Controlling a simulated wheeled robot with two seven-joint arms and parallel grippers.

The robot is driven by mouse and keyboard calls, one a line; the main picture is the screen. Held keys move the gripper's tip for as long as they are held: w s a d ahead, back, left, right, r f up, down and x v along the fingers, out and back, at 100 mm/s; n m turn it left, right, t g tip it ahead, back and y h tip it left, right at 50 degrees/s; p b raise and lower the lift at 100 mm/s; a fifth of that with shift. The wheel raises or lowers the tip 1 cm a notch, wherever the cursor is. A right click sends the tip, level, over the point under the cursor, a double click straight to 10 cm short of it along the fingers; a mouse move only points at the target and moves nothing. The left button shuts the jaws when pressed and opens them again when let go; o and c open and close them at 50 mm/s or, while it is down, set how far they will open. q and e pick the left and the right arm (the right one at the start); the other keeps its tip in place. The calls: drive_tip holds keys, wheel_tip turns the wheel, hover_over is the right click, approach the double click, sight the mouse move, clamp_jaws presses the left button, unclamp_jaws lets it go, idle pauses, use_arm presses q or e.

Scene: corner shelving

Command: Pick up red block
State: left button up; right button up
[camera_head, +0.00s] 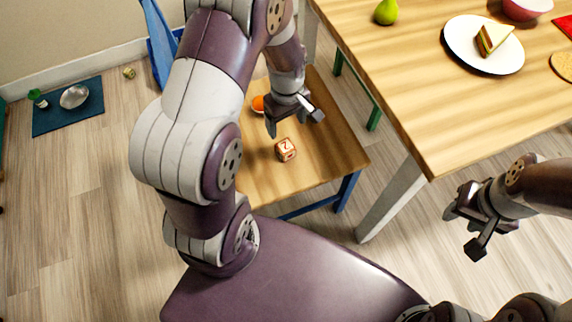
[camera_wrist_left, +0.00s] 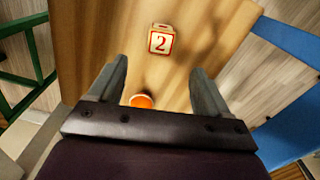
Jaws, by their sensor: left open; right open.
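The block (camera_head: 285,149) is a small cube with red edges, pale faces and a number 2. It sits on the low wooden table (camera_head: 275,185); it also shows in the left wrist view (camera_wrist_left: 161,40), ahead of the fingertips. My left gripper (camera_head: 294,121) is open and empty above the table, with the block apart from its fingers. In the left wrist view my open fingers (camera_wrist_left: 159,72) frame bare tabletop short of the block. My right gripper (camera_head: 463,230) is open and empty, over the floor at the right.
An orange item (camera_head: 258,104) lies on the low table near my left gripper, partly hidden; it shows between the finger bases (camera_wrist_left: 141,101). A taller table (camera_head: 420,110) at the right holds a plate (camera_head: 460,50) and a pear (camera_head: 386,12). A dark mat (camera_head: 60,122) lies on the floor.

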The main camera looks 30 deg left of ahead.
sight(285, 146)
use_arm(q)
wheel_tip(285, 146, down, 8)
drive_tip(key=shift+a+r+b, duration=0.1)
drive_tip(key=shift+b, duration=1.15)
wheel_tip(285, 146, down, 5)
drive_tip(key=b, duration=0.3)
drive_tip(key=c, duration=1)
